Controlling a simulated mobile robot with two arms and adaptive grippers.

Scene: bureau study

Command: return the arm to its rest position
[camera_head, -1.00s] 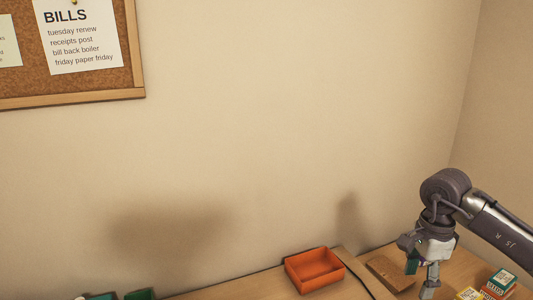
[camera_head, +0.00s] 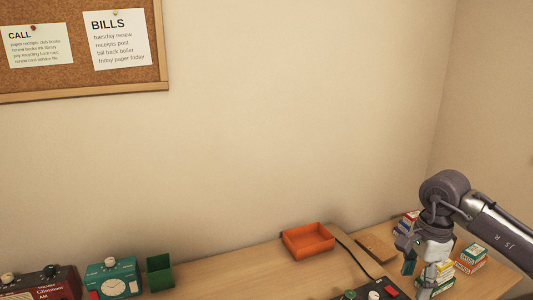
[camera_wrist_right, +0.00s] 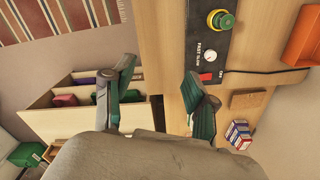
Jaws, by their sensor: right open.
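My right arm comes in from the right in the head view. Its gripper (camera_head: 418,277) points down over the right part of the desk, open and empty. In the wrist view its two dark green fingers (camera_wrist_right: 158,78) stand apart with nothing between them. Beyond the fingers are the desk edge and floor-level things. My left gripper is in neither view.
An open compartmented box (camera_wrist_right: 70,122) lies beyond the desk edge.

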